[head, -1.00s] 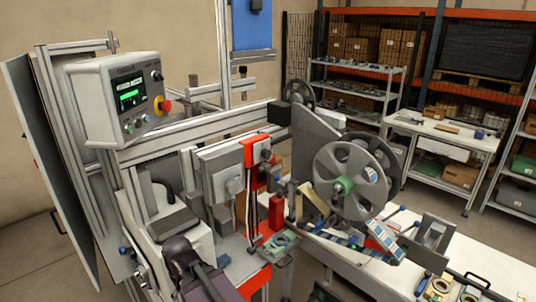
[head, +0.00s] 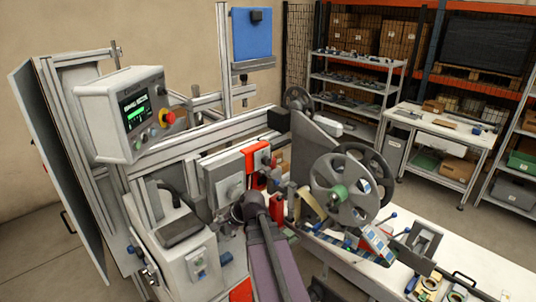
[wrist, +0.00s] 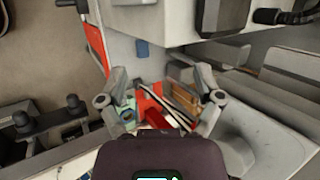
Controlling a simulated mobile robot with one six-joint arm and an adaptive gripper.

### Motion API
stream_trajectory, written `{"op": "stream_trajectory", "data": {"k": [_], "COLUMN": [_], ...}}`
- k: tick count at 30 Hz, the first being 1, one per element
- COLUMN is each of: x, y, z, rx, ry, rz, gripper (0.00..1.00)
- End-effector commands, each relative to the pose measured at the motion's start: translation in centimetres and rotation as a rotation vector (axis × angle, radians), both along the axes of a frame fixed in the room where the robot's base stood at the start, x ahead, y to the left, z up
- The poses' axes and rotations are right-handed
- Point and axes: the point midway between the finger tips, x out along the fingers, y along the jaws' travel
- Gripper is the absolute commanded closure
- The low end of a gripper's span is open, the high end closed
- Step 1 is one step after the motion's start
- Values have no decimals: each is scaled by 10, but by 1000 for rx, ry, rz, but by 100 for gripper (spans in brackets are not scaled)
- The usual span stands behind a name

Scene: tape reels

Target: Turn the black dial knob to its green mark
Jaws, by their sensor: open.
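A small black knob (head: 160,91), which looks like the dial knob, sits at the upper right of the grey control box (head: 104,128) in the head view. It is above the red emergency button with a yellow collar. No green mark beside it can be made out at this size. My arm is at the lower middle of the head view, low and to the right of the control box; its fingers cannot be made out there. In the wrist view my gripper (wrist: 160,98) is open, its fingertips wide apart. The dial knob cannot be identified in the wrist view.
The red emergency button (head: 167,118) is close below the knob. Metal rails (head: 205,141) run behind the box. Grey reels (head: 343,188) stand right of my arm. A grey machine housing (head: 185,243) stands left of my arm. Red parts show beyond my fingers in the wrist view.

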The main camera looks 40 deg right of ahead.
Motion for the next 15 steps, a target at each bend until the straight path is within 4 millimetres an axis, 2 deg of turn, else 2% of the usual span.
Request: {"op": "stream_trajectory", "data": {"k": [1,8,15], "x": [2,4,-7], "y": [-18,-88,-168], "z": [17,66,120], "rx": [47,288,565], "ry": [-15,-86,-176], "rz": [-79,-429,-770], "gripper": [16,16,16]}}
